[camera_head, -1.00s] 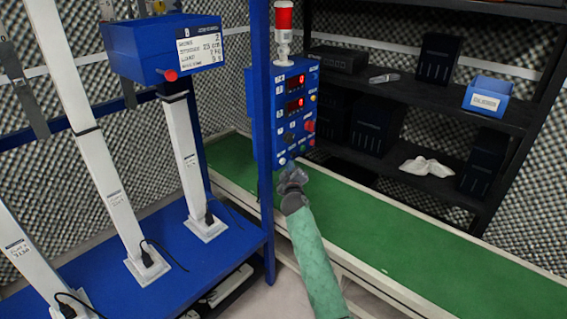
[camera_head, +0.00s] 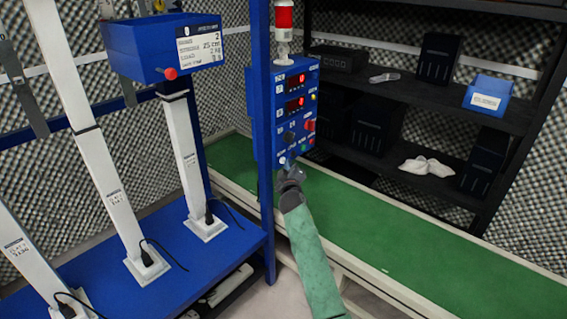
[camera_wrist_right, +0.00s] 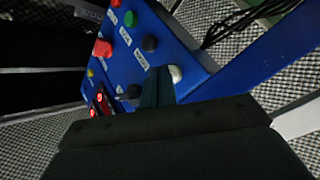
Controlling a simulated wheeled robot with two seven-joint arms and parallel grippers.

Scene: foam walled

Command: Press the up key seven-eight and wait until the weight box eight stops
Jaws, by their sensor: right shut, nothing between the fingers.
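The blue key panel (camera_head: 290,135) has two red displays and several coloured keys. My right gripper (camera_head: 288,166) is shut and empty at the panel's lower left corner. In the right wrist view its fingertips (camera_wrist_right: 157,78) are right by a white key (camera_wrist_right: 174,73); contact cannot be told. Key labels are mostly unreadable. My left gripper is not in view.
A blue post (camera_head: 262,120) stands just left of the panel, with a red lamp (camera_head: 283,18) above it. A green conveyor (camera_head: 420,250) runs below and to the right. Dark shelves (camera_head: 440,100) stand behind. More white columns (camera_head: 115,205) stand at the left.

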